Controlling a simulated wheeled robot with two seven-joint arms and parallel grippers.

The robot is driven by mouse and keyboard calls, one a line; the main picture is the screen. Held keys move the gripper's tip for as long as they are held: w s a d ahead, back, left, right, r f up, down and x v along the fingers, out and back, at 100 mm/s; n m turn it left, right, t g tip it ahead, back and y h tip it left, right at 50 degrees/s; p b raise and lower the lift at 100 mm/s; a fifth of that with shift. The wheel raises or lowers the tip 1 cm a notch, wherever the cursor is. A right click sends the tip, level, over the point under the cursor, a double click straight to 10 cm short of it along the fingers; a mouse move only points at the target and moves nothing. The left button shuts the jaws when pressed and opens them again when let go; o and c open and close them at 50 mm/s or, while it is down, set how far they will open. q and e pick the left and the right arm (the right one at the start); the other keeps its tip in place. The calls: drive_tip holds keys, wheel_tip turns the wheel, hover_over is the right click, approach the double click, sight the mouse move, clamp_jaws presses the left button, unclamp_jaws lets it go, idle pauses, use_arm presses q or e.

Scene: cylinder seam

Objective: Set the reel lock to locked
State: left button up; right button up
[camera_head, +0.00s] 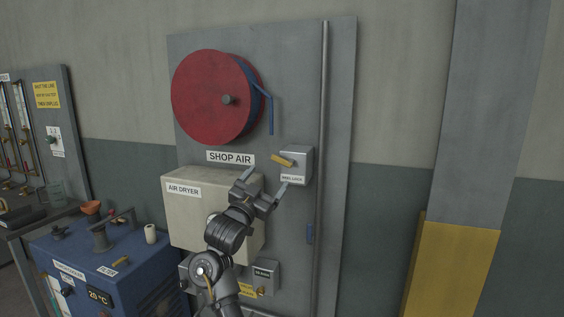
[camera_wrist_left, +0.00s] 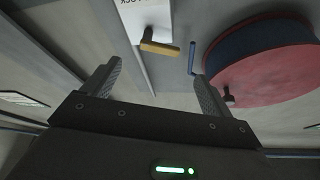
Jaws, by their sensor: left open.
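The reel lock is a small grey box (camera_head: 296,165) on the wall panel, labelled "REEL LOCK", with a yellow lever (camera_head: 282,160) on its face pointing left and slightly up. In the left wrist view the yellow lever (camera_wrist_left: 160,48) lies ahead, beyond the fingertips and between them. My left gripper (camera_head: 265,179) is open and empty, just below and left of the lock box, apart from the lever. It also shows in the left wrist view (camera_wrist_left: 156,80) with its two fingers spread wide. My right gripper is not in view.
A red hose reel (camera_head: 212,97) with a blue hose (camera_head: 271,112) hangs above the lock. A vertical grey pipe (camera_head: 322,150) runs to its right. The beige air dryer (camera_head: 190,215) stands below, and a blue machine (camera_head: 75,250) stands at lower left.

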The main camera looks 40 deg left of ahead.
sight(281, 161)
use_arm(q)
drive_tip(key=p+x, duration=0.3)
drive_tip(key=x, duration=0.5)
drive_tip(key=shift+w+r, duration=0.25)
drive_tip(key=shift+w, duration=0.1)
drive_tip(key=shift+w+a+r, duration=0.15)
drive_tip(key=shift+w, duration=0.55)
drive_tip(key=shift+c, duration=0.2)
drive_tip(key=c, duration=0.9)
